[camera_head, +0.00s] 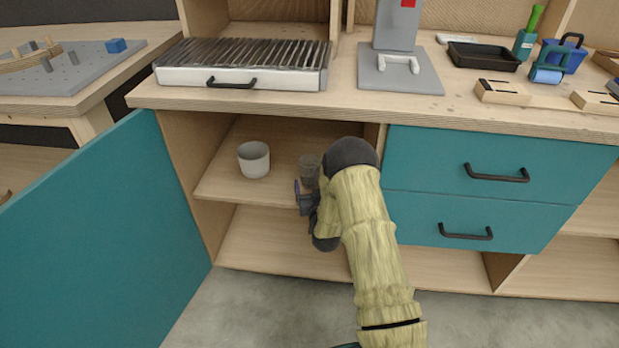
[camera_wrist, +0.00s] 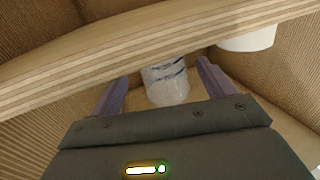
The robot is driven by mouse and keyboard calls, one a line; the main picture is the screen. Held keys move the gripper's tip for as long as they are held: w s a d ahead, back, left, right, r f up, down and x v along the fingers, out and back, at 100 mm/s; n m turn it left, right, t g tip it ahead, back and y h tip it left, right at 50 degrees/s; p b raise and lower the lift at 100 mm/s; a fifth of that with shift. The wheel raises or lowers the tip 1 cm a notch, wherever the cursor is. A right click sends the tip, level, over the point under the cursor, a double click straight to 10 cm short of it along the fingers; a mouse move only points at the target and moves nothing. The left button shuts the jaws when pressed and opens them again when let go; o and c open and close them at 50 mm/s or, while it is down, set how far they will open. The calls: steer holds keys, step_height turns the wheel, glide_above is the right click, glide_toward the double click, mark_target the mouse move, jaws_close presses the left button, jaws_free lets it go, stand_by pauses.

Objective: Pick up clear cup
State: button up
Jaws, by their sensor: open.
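The clear cup (camera_head: 309,169) stands on the upper shelf inside the open cabinet, just beyond my gripper in the head view. In the wrist view the clear cup (camera_wrist: 165,84) looks transparent with dark bluish markings near its top, and lies between the two purple fingers. My gripper (camera_head: 303,190) is at the front of the shelf; it also shows in the wrist view (camera_wrist: 162,82). The fingers are apart with a gap on both sides of the cup. My arm hides part of the shelf to the right of the cup.
A white cup (camera_head: 254,160) stands left on the same shelf (camera_head: 225,187); it shows in the wrist view (camera_wrist: 248,38). The countertop edge (camera_head: 290,105) is above. A teal door (camera_head: 105,225) stands open at left, teal drawers (camera_head: 490,190) at right.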

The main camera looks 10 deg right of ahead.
mark_target(311, 181)
steer(key=shift+w, duration=0.25)
steer(key=w+b, duration=0.1)
steer(key=w, duration=0.1)
steer(key=w+b, duration=0.1)
steer(key=w, duration=0.1)
steer(key=shift+w+f, duration=0.2)
steer(key=shift+w, duration=0.15)
steer(key=shift+w+r, duration=0.1)
steer(key=shift+w, duration=0.2)
steer(key=c, duration=0.8)
